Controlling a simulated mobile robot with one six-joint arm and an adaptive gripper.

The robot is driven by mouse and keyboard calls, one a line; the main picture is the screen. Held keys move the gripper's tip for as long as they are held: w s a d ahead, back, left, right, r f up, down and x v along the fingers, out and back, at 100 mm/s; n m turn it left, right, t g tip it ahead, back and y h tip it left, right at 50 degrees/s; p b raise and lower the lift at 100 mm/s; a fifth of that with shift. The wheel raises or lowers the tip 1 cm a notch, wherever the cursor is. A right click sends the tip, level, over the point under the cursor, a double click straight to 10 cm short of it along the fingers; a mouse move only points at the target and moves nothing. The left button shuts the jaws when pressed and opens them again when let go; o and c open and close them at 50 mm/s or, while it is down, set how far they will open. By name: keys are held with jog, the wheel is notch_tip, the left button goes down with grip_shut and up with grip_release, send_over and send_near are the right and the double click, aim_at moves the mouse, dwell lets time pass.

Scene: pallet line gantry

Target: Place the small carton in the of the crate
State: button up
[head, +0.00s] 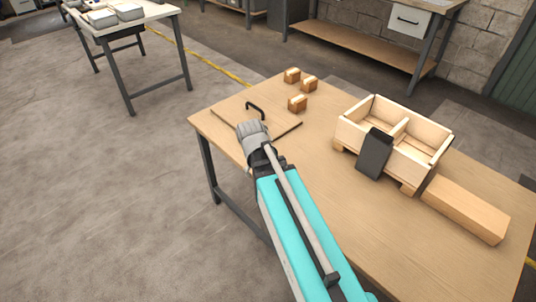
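My turquoise arm reaches over the table's left part, left of and nearer than the cartons.
A long wooden block (466,208) lies right of the crate. Another table (150,14) with grey items stands at the back left.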

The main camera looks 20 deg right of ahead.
jog(key=s+a+f+m+b, duration=0.1)
jog(key=s+f+b, duration=0.2)
jog(key=f+b, duration=0.1)
jog(key=s+a+f+m+g+y+b, duration=0.1)
jog(key=s+a+f+b, duration=0.1)
jog(key=f+b, duration=0.3)
jog(key=shift+s+a+f+y, duration=0.3)
jog(key=shift+s+f, duration=0.1)
jog(key=shift+f, duration=0.2)
